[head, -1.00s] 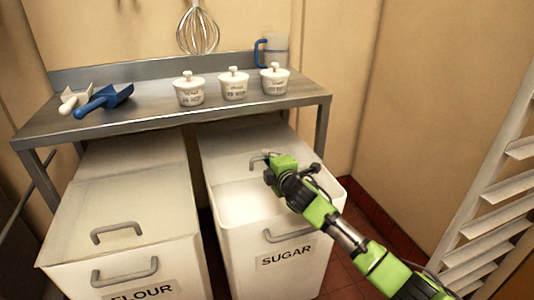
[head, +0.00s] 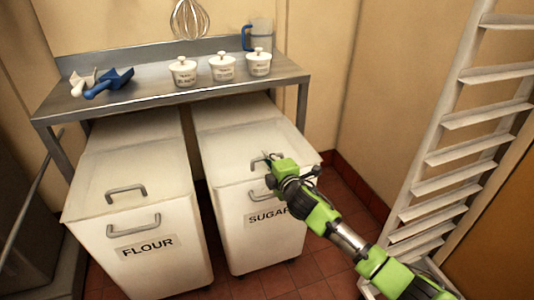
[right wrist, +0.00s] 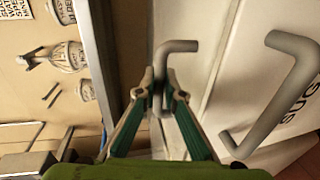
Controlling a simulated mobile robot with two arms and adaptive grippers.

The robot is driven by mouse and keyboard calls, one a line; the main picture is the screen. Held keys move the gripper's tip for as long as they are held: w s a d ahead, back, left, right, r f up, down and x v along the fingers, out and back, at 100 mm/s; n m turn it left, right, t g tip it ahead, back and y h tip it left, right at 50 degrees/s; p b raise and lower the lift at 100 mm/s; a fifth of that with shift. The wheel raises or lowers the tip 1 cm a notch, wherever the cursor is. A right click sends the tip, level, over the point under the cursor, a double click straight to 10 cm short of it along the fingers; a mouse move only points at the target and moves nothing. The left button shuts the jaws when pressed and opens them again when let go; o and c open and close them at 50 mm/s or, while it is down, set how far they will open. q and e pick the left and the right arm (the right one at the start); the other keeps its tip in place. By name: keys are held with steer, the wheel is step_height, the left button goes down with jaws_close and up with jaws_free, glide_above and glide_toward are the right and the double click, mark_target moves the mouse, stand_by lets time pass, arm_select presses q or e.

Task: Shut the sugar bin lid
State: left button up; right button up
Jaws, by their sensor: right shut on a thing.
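The white sugar bin (head: 270,238) stands under the right part of the steel table. Its lid (head: 222,148) covers the top, and no open gap or sugar shows at the front. I cannot tell whether the lid's front edge is fully flush. My right gripper (head: 268,161) is shut on the grey lid handle (right wrist: 178,47), with its two green-lined fingers (right wrist: 158,88) around the bar in the right wrist view. The bin's front handle (right wrist: 285,95) is apart from the fingers. My left gripper is not in view.
The closed flour bin (head: 146,272) stands to the left. The table (head: 150,92) above holds several things: three white lidded jars (head: 222,68), a blue scoop (head: 112,82), a white scoop and a jug (head: 260,36). A white slatted rack (head: 450,160) stands at right.

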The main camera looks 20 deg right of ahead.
steer(key=shift+s+f, duration=0.1)
steer(key=shift+s, duration=0.05)
steer(key=o, duration=0.4)
steer(key=shift+s, duration=0.1)
steer(key=s, duration=0.4)
steer(key=s+r, duration=0.1)
steer(key=s, duration=0.2)
steer(key=s+r, duration=0.1)
steer(key=s, duration=0.3)
steer(key=shift+s+d+r, duration=0.2)
steer(key=shift+s+d, duration=0.05)
steer(key=shift+s, duration=0.05)
